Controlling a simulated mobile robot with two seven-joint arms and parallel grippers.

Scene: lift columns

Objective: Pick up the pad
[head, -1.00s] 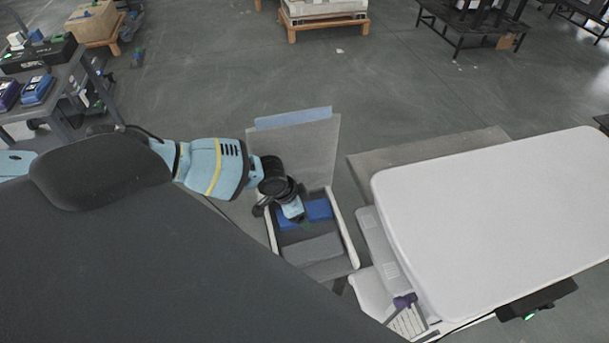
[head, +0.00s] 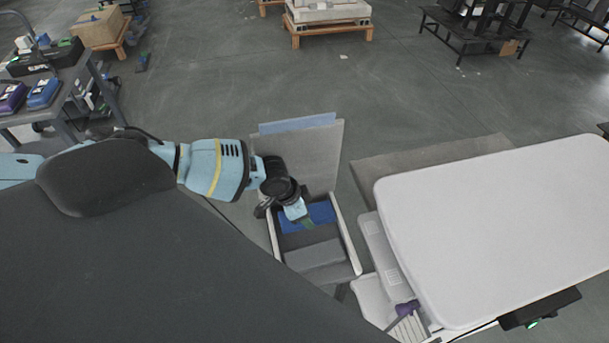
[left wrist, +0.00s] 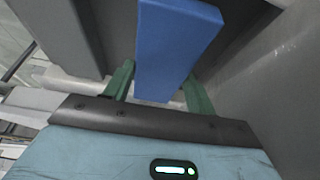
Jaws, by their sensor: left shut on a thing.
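The blue pad (head: 320,212) is in the open grey box (head: 349,240), towards its hinged-lid side. In the left wrist view a flat blue pad (left wrist: 178,45) stands between the two green fingers. My left gripper (head: 306,223) reaches down into the box and is shut on the pad. It hides part of the pad in the head view, and I cannot tell whether the pad is clear of the box floor. My right gripper is not in view.
A grey block (head: 315,255) fills the near part of the box. The box's raised lid (head: 305,158) stands behind my left gripper. A large white table (head: 490,215) is to the right. A dark cart (head: 65,95) stands at far left.

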